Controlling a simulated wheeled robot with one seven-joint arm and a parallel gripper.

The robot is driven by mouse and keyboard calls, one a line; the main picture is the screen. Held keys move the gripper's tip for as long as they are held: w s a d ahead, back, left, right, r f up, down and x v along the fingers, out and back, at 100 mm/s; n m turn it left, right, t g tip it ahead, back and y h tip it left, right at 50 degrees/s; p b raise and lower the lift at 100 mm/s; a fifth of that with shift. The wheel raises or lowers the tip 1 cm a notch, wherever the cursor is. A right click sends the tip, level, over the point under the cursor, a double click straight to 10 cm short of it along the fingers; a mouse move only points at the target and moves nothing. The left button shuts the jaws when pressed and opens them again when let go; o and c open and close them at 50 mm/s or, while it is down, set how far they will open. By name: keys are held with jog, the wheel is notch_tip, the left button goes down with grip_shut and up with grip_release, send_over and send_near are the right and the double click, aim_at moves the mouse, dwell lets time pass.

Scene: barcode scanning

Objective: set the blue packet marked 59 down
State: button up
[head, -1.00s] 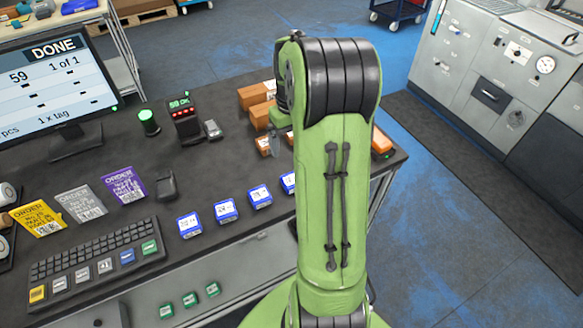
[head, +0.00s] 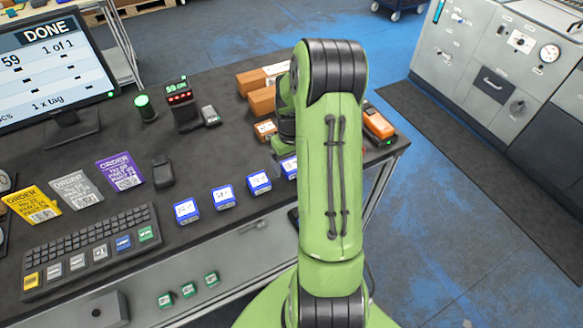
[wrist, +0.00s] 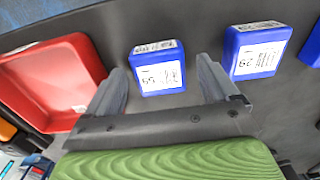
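The blue packet marked 59 (wrist: 158,70) lies label up on the dark bench in the wrist view. My gripper (wrist: 162,74) is open, with one finger on each side of this packet and a visible gap to each. It is not gripped. In the head view, the rightmost packet of the blue row (head: 289,167) is beside my gripper and partly covered by my arm; its number is unreadable there. My fingers are mostly hidden behind my arm in that view.
Another blue packet (wrist: 258,50) lies right of my fingers in the wrist view, and a red tray (wrist: 52,82) lies left. Brown boxes (head: 262,101), an orange device (head: 378,123), a keyboard (head: 90,250) and a monitor (head: 50,70) reading DONE stand on the bench.

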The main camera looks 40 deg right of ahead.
aim_at(292, 165)
jog(key=c, duration=1.2)
notch_tip(292, 165, up, 10)
jog(key=shift+r+p, duration=0.1)
jog(key=shift+p, duration=0.75)
